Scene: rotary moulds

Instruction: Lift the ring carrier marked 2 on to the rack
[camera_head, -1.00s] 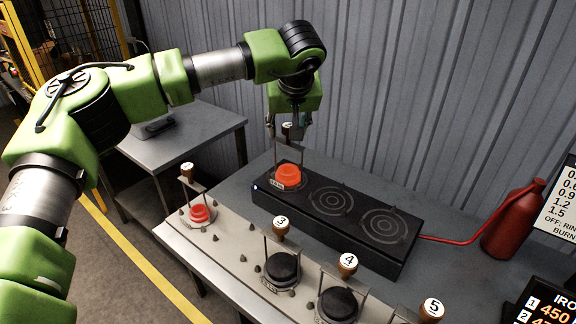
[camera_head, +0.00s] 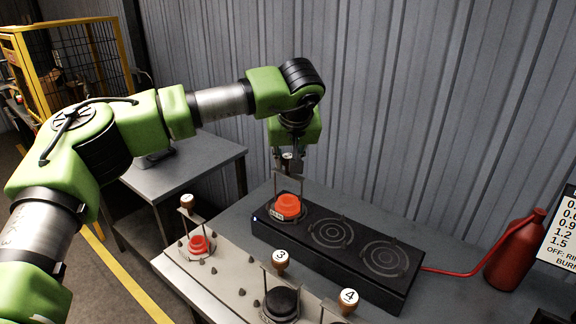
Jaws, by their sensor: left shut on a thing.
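The ring carrier under my left gripper has a wooden knob (camera_head: 287,159), a wire frame and a glowing orange-red ring (camera_head: 288,205). It stands over the left end of the black hotplate (camera_head: 345,262); its number cannot be read. My left gripper (camera_head: 287,156) points down and is shut on the knob. The pale rack (camera_head: 222,281) lies in front of the hotplate. On it stand a carrier with a red ring (camera_head: 198,244) at the left end, the carrier marked 3 (camera_head: 281,303) and the carrier marked 4 (camera_head: 348,297), partly cut off. My right gripper is not in view.
Two ring-marked places (camera_head: 331,232) on the hotplate are bare. Small dark pegs stick up from the rack. A red bottle (camera_head: 517,250) with a red hose or cable stands at the right. A corrugated wall (camera_head: 420,110) closes off the back.

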